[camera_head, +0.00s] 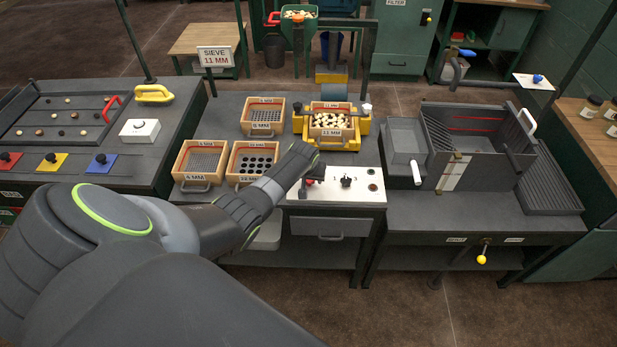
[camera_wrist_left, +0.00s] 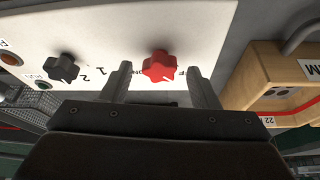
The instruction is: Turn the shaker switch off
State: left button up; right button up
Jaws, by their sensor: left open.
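The red star-shaped knob (camera_wrist_left: 160,67), with an ON label beside it, sits on the white control panel (camera_head: 333,191). In the head view it is mostly covered by my left gripper (camera_head: 309,175). In the wrist view my open left gripper (camera_wrist_left: 158,72) has one finger on each side of the red knob, with a gap to each. I cannot tell how deep the fingers reach around it. The yellow shaker (camera_head: 355,127) behind the panel holds a sieve (camera_head: 331,133) with pale pieces. My right gripper is not in view.
A black knob (camera_head: 346,181) and small round buttons sit right of the red knob on the panel. Wooden sieve boxes (camera_head: 252,160) stand behind and left of my gripper. A dark bin station (camera_head: 470,150) stands to the right.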

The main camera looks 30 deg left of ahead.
pick_arm(q)
jog(key=shift+s+d+r, duration=0.1)
jog(key=shift+s+r, duration=0.1)
jog(key=shift+r, duration=0.35)
jog(key=v, duration=1.6)
jog(key=s+f+g+b, duration=0.15)
jog(key=s+f, duration=0.35)
jog(key=f, duration=0.6)
jog(key=s+a+f+m+b, duration=0.15)
jog(key=s+f, duration=0.35)
jog(key=f, duration=0.6)
jog(key=s+f+b, duration=0.3)
jog(key=s+f, duration=0.2)
jog(key=f, duration=0.6)
jog(key=s+d+f+b, duration=0.1)
jog(key=s+d+f, duration=0.1)
jog(key=s+f, duration=0.4)
jog(key=s+d+f+m+g+b, duration=0.1)
jog(key=s+f, duration=0.6)
jog(key=s, duration=0.8)
jog(key=s+d+f+m+b, duration=0.1)
jog(key=s+d+f+b, duration=0.1)
jog(key=s+f, duration=0.5)
jog(key=s+d, duration=0.1)
jog(key=s, duration=0.3)
jog(key=shift+s+f+h, duration=0.15)
jog(key=shift+s+h, duration=0.1)
jog(key=shift+h, duration=0.15)
